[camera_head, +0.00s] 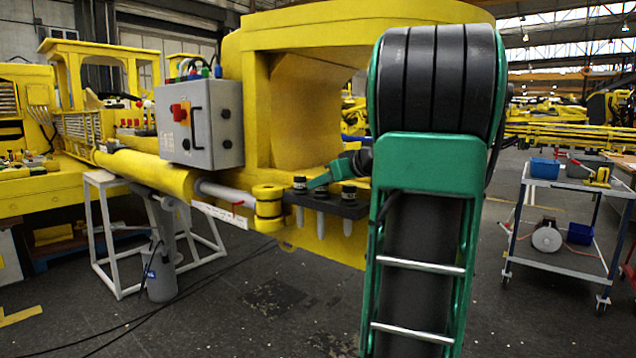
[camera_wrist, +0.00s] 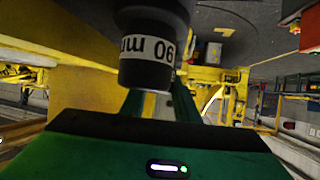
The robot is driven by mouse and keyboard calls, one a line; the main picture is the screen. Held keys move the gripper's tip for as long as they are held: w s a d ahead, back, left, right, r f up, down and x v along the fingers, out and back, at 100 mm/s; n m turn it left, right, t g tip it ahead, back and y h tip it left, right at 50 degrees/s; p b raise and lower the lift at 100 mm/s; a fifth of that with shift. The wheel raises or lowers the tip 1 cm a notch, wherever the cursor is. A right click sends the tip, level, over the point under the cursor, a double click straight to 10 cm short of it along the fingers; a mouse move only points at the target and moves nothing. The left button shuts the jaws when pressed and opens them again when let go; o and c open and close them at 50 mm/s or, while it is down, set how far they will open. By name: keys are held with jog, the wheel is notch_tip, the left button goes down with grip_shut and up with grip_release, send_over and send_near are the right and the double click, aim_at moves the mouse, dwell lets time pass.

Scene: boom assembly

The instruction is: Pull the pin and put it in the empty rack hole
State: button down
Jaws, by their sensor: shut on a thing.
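The black rack plate (camera_head: 335,207) sticks out beside the yellow eye (camera_head: 268,208) at the end of the grey rod. Black-headed pins (camera_head: 300,185) and (camera_head: 349,195) stand upright in it, with pale tapered ends showing below. My gripper (camera_head: 322,182) reaches over the rack from the right, its green finger beside a dark pin head. In the wrist view, a dark pin (camera_wrist: 155,50) with a white "90 mm" label is at the green fingers, and my gripper is shut on it. I cannot tell whether this pin is seated in a hole or clear of it. The empty hole is not visible.
A grey control box (camera_head: 200,122) with a red knob hangs left of the rack. The yellow boom (camera_head: 300,110) rises behind it. A trolley (camera_head: 570,185) with blue bins stands at the right. My green arm hides part of the rack's right side.

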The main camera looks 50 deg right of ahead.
jog(key=c, duration=1.3)
grip_release()
jog(key=shift+f, duration=0.1)
jog(key=v, duration=1)
jog(key=shift+s+a+r, duration=0.1)
jog(key=shift+s+r, duration=0.1)
jog(key=shift+r, duration=0.05)
